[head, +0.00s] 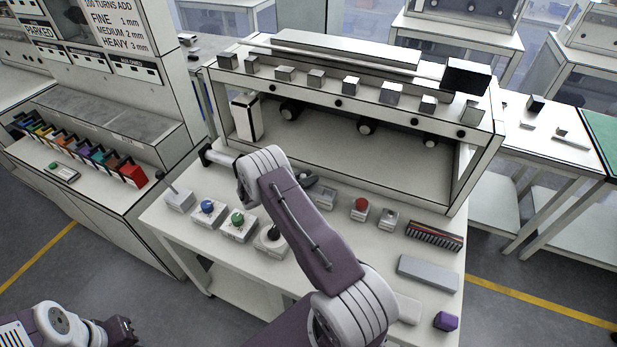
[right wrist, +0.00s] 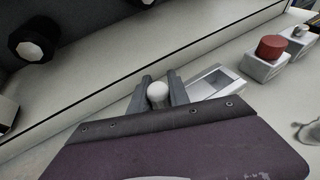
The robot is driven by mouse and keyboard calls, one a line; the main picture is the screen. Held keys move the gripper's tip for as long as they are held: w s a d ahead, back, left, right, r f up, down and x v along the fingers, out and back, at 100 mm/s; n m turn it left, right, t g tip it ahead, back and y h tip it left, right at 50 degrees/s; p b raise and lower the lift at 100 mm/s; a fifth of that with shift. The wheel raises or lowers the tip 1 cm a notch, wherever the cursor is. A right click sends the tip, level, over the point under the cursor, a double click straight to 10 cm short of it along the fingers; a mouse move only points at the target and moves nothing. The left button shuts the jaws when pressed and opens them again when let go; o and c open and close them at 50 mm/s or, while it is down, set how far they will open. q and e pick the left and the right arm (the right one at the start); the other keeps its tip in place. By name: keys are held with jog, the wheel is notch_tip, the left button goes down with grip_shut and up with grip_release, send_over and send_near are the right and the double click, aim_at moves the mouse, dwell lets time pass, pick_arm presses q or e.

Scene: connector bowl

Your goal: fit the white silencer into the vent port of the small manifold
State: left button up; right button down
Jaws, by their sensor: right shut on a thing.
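My right gripper (right wrist: 160,82) is shut on a white round-ended piece (right wrist: 157,91), which looks like the silencer. Only its rounded end shows between the two grey fingers. In the head view the right gripper (head: 309,179) is mostly hidden behind my own arm, above the bench. Just right of the fingers in the right wrist view is a grey block with a rectangular recess (right wrist: 214,80); it also shows in the head view (head: 323,195). I cannot tell which block is the small manifold, and no vent port is clear. My left gripper (head: 121,330) is at the lower left, away from the bench; its jaws are unclear.
A red-knobbed block (head: 360,208) and a small grey block (head: 388,219) stand right of the gripper. Blue-knobbed (head: 207,210) and green-knobbed (head: 239,225) blocks stand left. A long shelf unit (head: 400,165) rises behind. A dark ribbed strip (head: 434,236) lies at right.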

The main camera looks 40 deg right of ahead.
jog(key=shift+f, duration=0.25)
jog(key=c, duration=1.5)
grip_release()
jog(key=shift+c, duration=0.2)
jog(key=shift+s+f, duration=0.1)
